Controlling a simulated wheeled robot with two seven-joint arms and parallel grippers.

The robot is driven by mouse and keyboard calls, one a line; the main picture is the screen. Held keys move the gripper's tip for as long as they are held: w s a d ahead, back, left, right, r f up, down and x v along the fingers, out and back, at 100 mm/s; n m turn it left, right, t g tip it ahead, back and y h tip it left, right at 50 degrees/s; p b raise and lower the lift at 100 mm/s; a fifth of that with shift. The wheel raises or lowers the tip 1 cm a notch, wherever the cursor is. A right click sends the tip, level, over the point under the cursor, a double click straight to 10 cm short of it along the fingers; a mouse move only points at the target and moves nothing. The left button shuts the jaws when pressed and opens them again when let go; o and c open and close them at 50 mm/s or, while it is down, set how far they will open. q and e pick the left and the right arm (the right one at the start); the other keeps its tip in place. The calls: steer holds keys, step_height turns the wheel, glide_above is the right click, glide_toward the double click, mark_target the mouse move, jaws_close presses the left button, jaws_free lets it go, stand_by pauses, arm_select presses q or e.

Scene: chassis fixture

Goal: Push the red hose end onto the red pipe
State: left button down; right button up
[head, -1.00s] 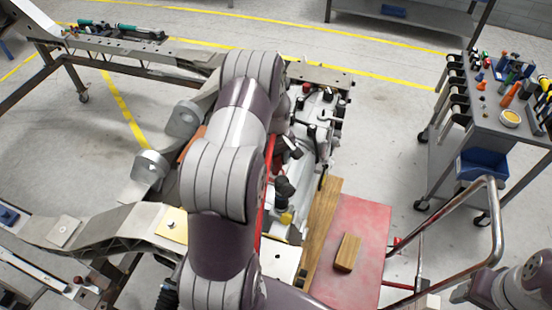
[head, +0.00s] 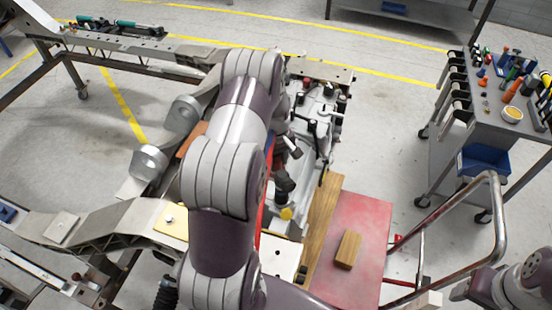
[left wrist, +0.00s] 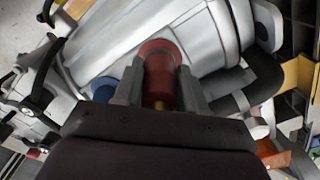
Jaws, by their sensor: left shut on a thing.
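In the left wrist view my left gripper (left wrist: 160,82) is shut on a red cylindrical piece (left wrist: 160,58), which looks like the red hose end. One finger lies on each side of it, and a small brass-coloured bit shows below it. A wider red round part shows at its far side. I cannot tell whether this is the red pipe, or whether the two are joined. In the head view my left arm covers most of the work spot. My right gripper is not in view; only part of my right arm shows at the lower right.
A blue round part (left wrist: 104,88) sits left of the fingers. The grey engine block (head: 312,150) has black and yellow caps close by. A red board (head: 358,225) with a wooden block (head: 348,249) lies to the right. A tool cart (head: 490,110) stands further right.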

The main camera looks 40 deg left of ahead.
arm_select(q)
steer(key=shift+f, duration=0.45)
steer(key=c, duration=0.6)
jaws_free()
steer(key=shift+o, duration=0.2)
step_height(320, 180, up, 6)
steer(key=p, duration=0.4)
steer(key=shift+r, duration=0.15)
